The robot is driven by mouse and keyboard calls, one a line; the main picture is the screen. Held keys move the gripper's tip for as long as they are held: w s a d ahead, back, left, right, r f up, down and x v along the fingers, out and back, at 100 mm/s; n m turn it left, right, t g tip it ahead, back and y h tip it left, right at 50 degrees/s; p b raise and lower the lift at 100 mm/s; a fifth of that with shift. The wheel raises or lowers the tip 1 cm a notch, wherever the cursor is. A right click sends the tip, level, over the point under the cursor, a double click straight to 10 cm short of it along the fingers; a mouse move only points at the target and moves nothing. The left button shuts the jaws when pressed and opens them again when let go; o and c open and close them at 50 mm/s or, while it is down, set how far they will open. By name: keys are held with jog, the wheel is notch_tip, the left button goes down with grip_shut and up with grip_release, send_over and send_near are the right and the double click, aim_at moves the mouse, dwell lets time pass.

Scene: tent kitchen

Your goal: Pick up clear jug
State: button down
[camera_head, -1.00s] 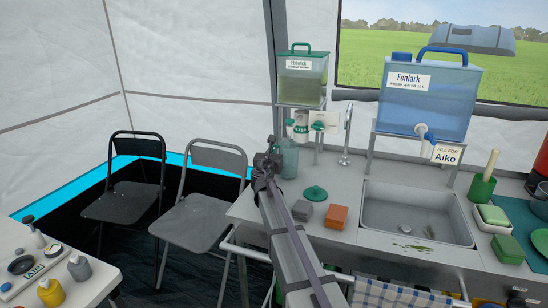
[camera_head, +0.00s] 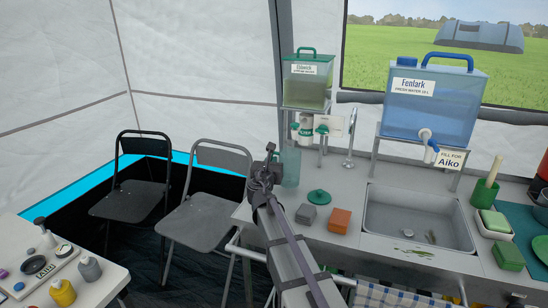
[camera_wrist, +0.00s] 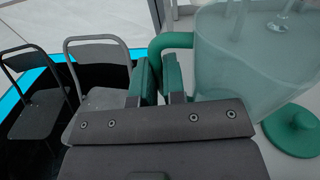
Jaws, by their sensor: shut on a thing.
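The clear jug (camera_head: 291,163) has a greenish see-through body and a green handle (camera_wrist: 172,42). It is at the left end of the counter (camera_head: 245,212), partly hidden behind my gripper in the head view. My gripper (camera_head: 268,168) is at the jug's left side. In the wrist view its green-padded fingers (camera_wrist: 158,78) are shut on the handle, with the jug's body (camera_wrist: 255,62) to their right. The jug looks upright. I cannot tell whether its base touches the counter.
A green lid (camera_head: 319,197), a grey block (camera_head: 306,214) and an orange block (camera_head: 340,220) lie on the counter near the jug. A green-topped water tank (camera_head: 307,88) with a tap stands behind. The sink (camera_head: 385,225) is to the right, folding chairs (camera_head: 204,215) to the left.

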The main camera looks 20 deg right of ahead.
jog(key=v, duration=0.8)
jog(key=shift+s, duration=0.25)
jog(key=shift+a, duration=0.1)
jog(key=shift+r, duration=0.1)
dwell(1.6)
